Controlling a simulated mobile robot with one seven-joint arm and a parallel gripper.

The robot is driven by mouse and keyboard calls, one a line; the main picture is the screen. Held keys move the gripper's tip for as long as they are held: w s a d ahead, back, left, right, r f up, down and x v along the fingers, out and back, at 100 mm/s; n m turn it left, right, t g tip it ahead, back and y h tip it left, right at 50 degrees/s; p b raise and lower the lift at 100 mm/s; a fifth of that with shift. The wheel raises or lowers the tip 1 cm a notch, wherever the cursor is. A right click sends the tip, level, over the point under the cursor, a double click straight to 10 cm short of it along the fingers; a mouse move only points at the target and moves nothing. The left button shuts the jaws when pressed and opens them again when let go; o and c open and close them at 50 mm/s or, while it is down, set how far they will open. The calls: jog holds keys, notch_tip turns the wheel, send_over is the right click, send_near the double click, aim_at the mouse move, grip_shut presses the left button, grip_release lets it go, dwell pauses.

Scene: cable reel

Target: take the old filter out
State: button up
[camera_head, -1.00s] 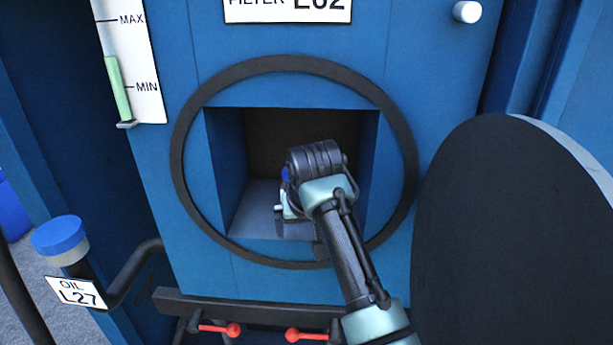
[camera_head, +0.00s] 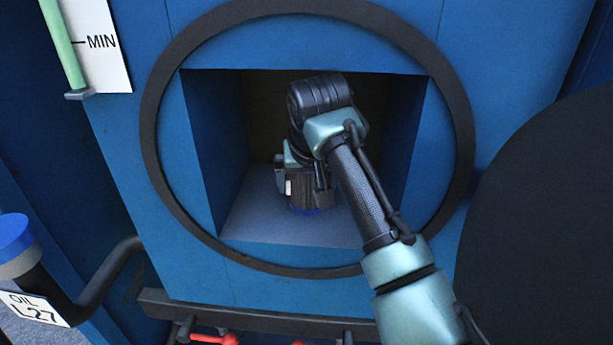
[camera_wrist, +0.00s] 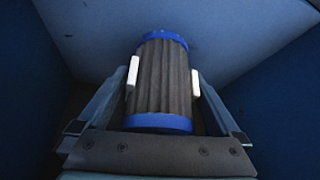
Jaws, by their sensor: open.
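The old filter (camera_wrist: 163,85) is a dark pleated cylinder with blue end caps. It stands in the square recess; in the head view its lower part and blue bottom rim (camera_head: 308,205) show below my wrist. My gripper (camera_wrist: 164,78) is open, with one white finger pad on each side of the filter. Whether the pads touch it I cannot tell. In the head view my gripper (camera_head: 303,186) is inside the recess, partly hidden by my own arm.
A black ring seal (camera_head: 155,150) surrounds the recess opening. The recess (camera_head: 245,215) has close blue side walls and a grey-blue floor. A round dark cover (camera_head: 550,210) stands open at the right. An oil filler pipe (camera_head: 112,275) is at the left, with red-handled levers below.

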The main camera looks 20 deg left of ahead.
jog(key=shift+w+f+b, duration=0.25)
jog(key=shift+f+b, duration=0.05)
jog(key=shift+f, duration=0.45)
jog(key=shift+s+r, duration=0.25)
jog(key=shift+r, duration=0.15)
jog(key=c, duration=1.5)
jog(key=shift+c, duration=0.2)
jog(key=shift+r+p, duration=0.4)
jog(key=shift+p, duration=0.4)
